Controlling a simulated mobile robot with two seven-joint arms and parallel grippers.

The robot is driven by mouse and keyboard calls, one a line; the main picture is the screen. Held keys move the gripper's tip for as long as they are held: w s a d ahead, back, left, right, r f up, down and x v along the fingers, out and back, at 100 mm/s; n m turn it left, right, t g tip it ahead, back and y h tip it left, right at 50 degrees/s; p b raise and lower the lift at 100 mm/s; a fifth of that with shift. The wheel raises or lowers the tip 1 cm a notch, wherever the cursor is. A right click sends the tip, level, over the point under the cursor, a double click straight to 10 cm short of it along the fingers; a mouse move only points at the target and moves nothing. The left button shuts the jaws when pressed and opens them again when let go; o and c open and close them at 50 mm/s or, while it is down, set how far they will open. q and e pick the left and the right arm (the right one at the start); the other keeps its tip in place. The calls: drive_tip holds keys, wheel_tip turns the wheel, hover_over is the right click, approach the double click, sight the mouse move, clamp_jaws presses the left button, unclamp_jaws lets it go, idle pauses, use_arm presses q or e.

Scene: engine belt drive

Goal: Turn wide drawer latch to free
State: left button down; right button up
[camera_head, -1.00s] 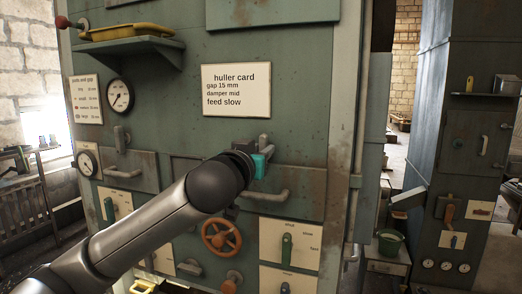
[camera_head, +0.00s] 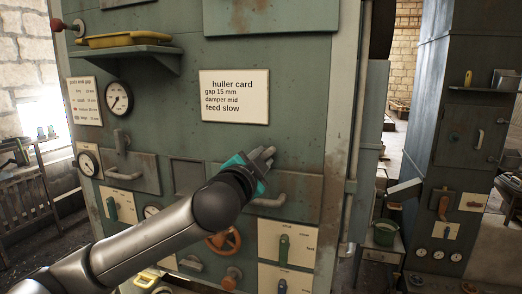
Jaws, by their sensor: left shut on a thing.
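The wide drawer (camera_head: 304,191) is a worn grey-green front with a bar handle (camera_head: 271,201) at the middle right of the cabinet. Its grey latch (camera_head: 264,154) is at the drawer's upper edge, tilted up to the right. My left gripper (camera_head: 252,164), with teal fingers, is shut on the latch, and it is tilted too. The gripper and my left arm hide the lower part of the latch and the left part of the drawer. My right gripper is not in view.
A similar drawer (camera_head: 143,183) with an upright latch (camera_head: 122,141) is to the left. An orange handwheel (camera_head: 232,245) is partly behind my arm. The huller card (camera_head: 234,96) is above. A shelf (camera_head: 145,58) juts out at upper left.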

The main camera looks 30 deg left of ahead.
use_arm(q)
drive_tip(key=shift+d+f+m+p, duration=0.1)
drive_tip(key=shift+m+p, duration=1.05)
drive_tip(key=shift+m, duration=0.8)
drive_tip(key=shift+f+m+p, duration=0.1)
drive_tip(key=shift+m+p, duration=1.05)
drive_tip(key=shift+m, duration=0.8)
drive_tip(key=shift+f, duration=0.1)
drive_tip(key=c, duration=0.8)
unclamp_jaws()
